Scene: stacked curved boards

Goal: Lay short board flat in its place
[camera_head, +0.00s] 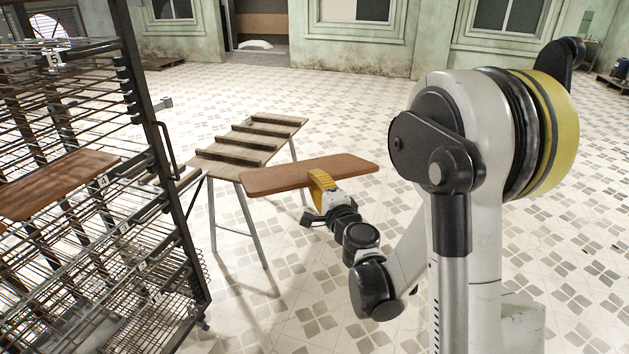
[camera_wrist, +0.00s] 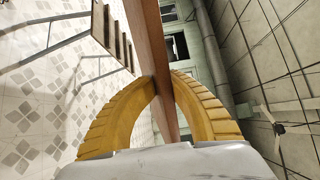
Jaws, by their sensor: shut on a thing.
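A flat reddish-brown board (camera_head: 290,177) is held in my gripper (camera_head: 322,181), near the middle of its length. The yellow curved fingers are shut on it. In the wrist view the board (camera_wrist: 153,45) runs edge-on between the fingertips of my gripper (camera_wrist: 163,80). Another reddish-brown board (camera_head: 62,182) lies in the rack at the left. The wooden table (camera_head: 213,165) with dark raised slats stands just behind the held board, which hides part of its front. I cannot tell the gap between them.
A tall dark metal rack (camera_head: 150,120) with wire shelves and number tags stands at the left, close to the table. The table's grey trestle legs (camera_head: 250,225) spread below it. Open patterned floor (camera_head: 330,105) lies behind the table and to the right.

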